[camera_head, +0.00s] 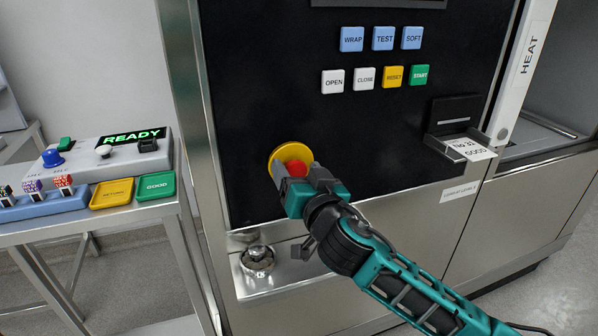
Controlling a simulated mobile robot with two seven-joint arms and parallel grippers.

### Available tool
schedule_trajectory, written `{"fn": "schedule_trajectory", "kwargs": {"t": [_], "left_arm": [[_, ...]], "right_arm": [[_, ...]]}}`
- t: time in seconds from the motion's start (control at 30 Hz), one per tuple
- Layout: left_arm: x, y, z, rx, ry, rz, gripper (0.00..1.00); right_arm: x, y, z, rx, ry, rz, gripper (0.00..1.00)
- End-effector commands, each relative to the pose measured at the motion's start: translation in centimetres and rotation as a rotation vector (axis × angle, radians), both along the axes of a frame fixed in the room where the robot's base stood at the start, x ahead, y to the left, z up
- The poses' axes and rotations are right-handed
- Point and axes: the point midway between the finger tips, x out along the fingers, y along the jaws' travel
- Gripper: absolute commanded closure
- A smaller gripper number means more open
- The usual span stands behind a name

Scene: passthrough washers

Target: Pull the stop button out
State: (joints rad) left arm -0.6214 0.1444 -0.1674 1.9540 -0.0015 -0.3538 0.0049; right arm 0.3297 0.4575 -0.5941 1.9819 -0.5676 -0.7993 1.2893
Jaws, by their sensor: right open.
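The stop button is a red knob (298,169) on a round yellow plate (288,152), low on the black panel (245,110) of the machine. My right gripper (293,172) is at the button, its open fingers on either side of the red knob. The gripper hides the lower right part of the yellow plate. I cannot tell whether the fingers touch the knob. My left gripper is not in view.
Above are several labelled buttons, among them START (420,75). A slot with a printed slip (468,149) juts out at the right. A small metal shelf (285,275) sits below. A side table at left holds a READY display (133,137) and coloured trays.

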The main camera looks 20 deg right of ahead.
Motion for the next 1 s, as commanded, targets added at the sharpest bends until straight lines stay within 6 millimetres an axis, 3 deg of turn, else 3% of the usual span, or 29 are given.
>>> {"fn": "schedule_trajectory", "kwargs": {"t": [0.07, 0.77, 1.0], "left_arm": [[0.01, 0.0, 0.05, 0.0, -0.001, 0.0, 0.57], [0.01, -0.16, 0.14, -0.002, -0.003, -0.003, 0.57], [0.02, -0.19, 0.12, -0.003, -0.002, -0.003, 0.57]], "right_arm": [[-0.02, 0.02, 0.01, 0.0, 0.0, 0.0, 0.32], [-0.04, 0.02, 0.01, 0.0, 0.0, 0.0, 0.99], [-0.21, 0.05, -0.03, 0.001, 0.001, 0.001, 1.0]]}}
